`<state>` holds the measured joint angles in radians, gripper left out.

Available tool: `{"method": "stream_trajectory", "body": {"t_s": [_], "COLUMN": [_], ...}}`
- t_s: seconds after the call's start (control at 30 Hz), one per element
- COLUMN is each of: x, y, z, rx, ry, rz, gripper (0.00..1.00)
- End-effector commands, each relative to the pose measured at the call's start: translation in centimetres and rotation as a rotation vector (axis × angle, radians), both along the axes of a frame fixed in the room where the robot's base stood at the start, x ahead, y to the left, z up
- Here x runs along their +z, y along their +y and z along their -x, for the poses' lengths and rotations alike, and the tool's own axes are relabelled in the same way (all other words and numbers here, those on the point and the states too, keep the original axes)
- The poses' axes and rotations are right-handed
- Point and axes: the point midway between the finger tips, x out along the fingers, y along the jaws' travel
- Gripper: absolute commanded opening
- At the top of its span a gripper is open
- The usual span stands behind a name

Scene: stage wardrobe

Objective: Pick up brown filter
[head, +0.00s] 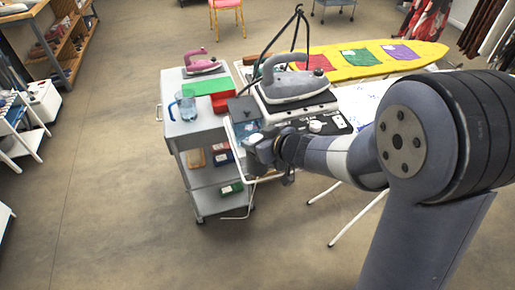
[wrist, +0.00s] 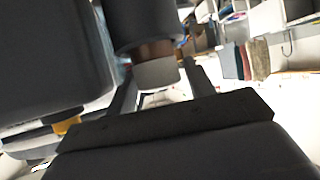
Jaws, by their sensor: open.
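In the head view my gripper (head: 268,152) is at the front left of the ironing station, low beside its base. In the wrist view my gripper (wrist: 160,84) is open, with one dark finger on each side. A round piece with a dark upper part, a brown band (wrist: 153,50) and a pale grey end shows between and beyond the fingers. It may be the brown filter; I cannot tell for sure, nor whether the fingers touch it. No brown filter can be made out in the head view, where my gripper and arm cover part of the station's front.
A grey steam iron (head: 292,86) rests on the ironing station. The grey trolley (head: 188,128) to the left holds a pink iron (head: 202,63), a blue jug (head: 186,106), a green mat (head: 206,85) and a red box (head: 222,102). A yellow ironing board (head: 358,70) stands behind.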

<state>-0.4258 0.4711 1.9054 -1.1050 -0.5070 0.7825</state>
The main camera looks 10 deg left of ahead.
Motion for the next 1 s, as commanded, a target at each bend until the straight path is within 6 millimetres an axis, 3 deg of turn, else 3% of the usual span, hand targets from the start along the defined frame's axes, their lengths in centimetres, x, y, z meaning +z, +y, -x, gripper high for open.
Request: {"method": "stream_trajectory", "body": {"t_s": [0.43,0.67,0.77,1.0], "x": [0.0,0.2,1.0,5.8], "y": [0.0,0.0,0.0,0.0], "z": [0.0,0.0,0.0,0.0], "rx": [0.0,0.0,0.0,0.001], "ry": [0.0,-0.001,-0.003,-0.005], "rz": [0.0,-0.001,-0.002,-0.001], "gripper": [0.17,0.15,0.15,0.15]}}
